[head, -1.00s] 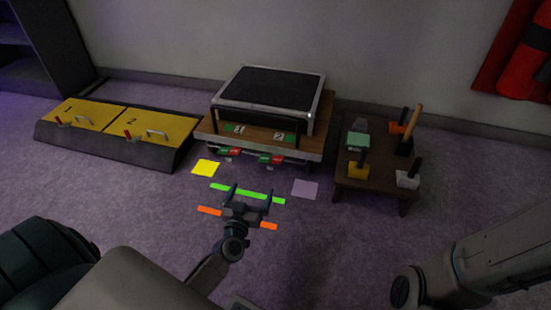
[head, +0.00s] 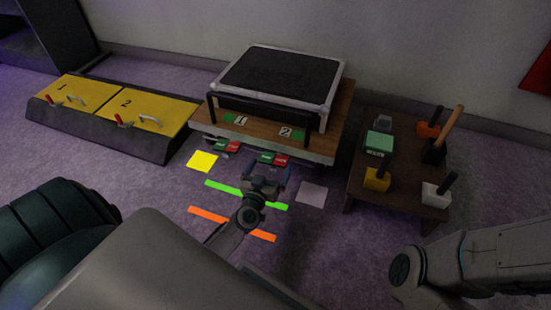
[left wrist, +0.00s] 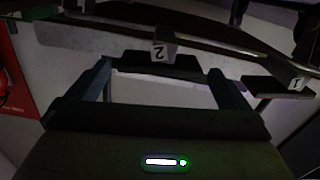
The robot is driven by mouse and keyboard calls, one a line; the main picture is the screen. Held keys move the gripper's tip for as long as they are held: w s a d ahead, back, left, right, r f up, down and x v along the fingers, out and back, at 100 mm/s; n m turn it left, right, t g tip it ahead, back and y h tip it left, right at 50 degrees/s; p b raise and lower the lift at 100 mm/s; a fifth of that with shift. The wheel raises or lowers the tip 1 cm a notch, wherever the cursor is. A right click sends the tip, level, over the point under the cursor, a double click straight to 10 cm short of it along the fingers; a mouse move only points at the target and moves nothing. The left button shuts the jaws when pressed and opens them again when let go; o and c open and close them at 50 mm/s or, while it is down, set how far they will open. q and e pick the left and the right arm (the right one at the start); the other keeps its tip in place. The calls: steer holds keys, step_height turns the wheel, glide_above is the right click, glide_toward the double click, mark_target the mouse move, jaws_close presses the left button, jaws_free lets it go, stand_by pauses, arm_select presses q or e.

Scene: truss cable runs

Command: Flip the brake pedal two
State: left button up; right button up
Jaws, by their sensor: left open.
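Brake pedal two (head: 274,158) is a small green and red pedal at the front underside of the wooden bench, below the label 2. In the left wrist view a dark pad marked 2 (left wrist: 160,62) lies ahead, between the two fingers. My left gripper (head: 267,168) is open and empty, just in front of pedal two; I cannot tell whether it touches. Its fingers also show in the left wrist view (left wrist: 160,75). Brake pedal one (head: 227,146) sits to the left, and a pad marked 1 shows in the left wrist view (left wrist: 290,87). My right gripper is not seen.
The bench (head: 340,112) carries a black-topped frame. A yellow two-panel box (head: 110,112) with handles stands left. A dark low table (head: 400,190) with several handled blocks stands right. Green (head: 215,188) and orange (head: 232,224) strips lie on open carpet.

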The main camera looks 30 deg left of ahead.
mark_target(271, 165)
arm_select(q)
steer(key=b+x, duration=0.1)
steer(key=x, duration=0.4)
steer(key=shift+w+a, duration=0.1)
steer(key=c, duration=0.8)
steer(key=shift+n+p, duration=0.4)
steer(key=shift+n, duration=0.1)
steer(key=o, duration=0.8)
